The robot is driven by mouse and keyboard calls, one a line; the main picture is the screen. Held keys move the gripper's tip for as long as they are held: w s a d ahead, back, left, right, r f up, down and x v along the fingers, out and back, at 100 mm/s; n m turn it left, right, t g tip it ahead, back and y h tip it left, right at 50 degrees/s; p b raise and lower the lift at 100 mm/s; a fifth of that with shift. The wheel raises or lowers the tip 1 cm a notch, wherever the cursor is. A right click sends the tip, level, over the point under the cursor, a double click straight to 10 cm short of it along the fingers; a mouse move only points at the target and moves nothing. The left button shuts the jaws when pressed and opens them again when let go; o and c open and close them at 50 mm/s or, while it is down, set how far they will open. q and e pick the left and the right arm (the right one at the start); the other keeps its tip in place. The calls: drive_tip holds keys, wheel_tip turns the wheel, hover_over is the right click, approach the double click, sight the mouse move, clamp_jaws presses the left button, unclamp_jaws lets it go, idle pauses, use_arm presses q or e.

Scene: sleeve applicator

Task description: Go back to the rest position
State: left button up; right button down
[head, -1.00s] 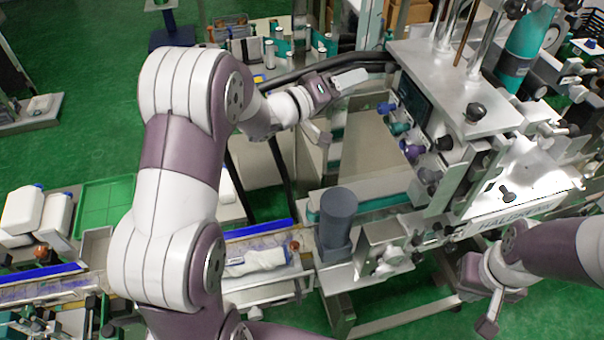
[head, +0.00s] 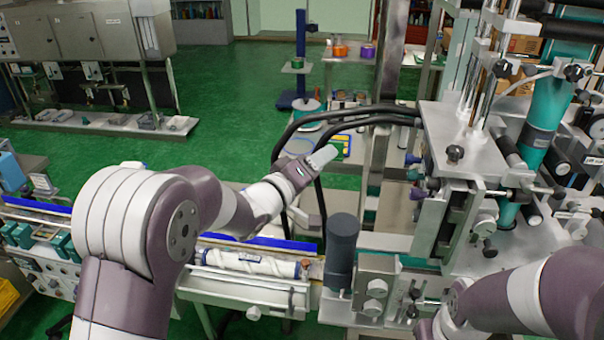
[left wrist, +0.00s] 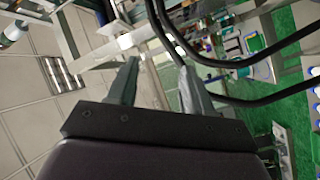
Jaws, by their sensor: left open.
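My left gripper (head: 322,158) is raised beside the applicator machine in the head view, over the floor behind the conveyor. In the left wrist view its two fingers (left wrist: 155,88) are apart, with nothing between them. My right arm comes in at the lower right of the head view; its gripper is mostly hidden at the bottom edge, and its fingers do not show clearly. The sleeve applicator (head: 470,150) stands at the right with metal plates, posts and knobs. A dark grey cylinder (head: 341,240) stands upright at its front left.
Black hoses (head: 345,118) arch close to my left gripper. A grey cabinet machine (head: 80,50) stands far left. Green floor (head: 240,95) is clear between.

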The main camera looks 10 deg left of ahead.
use_arm(q)
drive_tip(key=s+a+f+m+g+y+b, duration=0.1)
drive_tip(key=s+a+f+m+g+y, duration=0.15)
drive_tip(key=a+f+y, duration=0.4)
drive_tip(key=s+a+f+m+g+y, duration=0.1)
drive_tip(key=s+a+f+g+y, duration=0.2)
drive_tip(key=f, duration=0.7)
drive_tip(key=s+a+f+g+b, duration=0.1)
drive_tip(key=s+f+g, duration=0.1)
drive_tip(key=s, duration=0.5)
drive_tip(key=s+a+f+m+g+b, duration=0.1)
drive_tip(key=s+a+f+g+b, duration=0.1)
drive_tip(key=s, duration=0.6)
drive_tip(key=s+a+f+g+b, duration=0.1)
drive_tip(key=s+f+g+b, duration=0.1)
drive_tip(key=s+f+g, duration=0.2)
drive_tip(key=s, duration=0.3)
drive_tip(key=shift+s+a+f, duration=0.35)
drive_tip(key=shift+a+f, duration=0.05)
use_arm(e)
wheel_tip(320, 180, down, 6)
drive_tip(key=shift+w+a+f, duration=0.2)
drive_tip(key=shift+f, duration=0.05)
drive_tip(key=shift+s, duration=0.1)
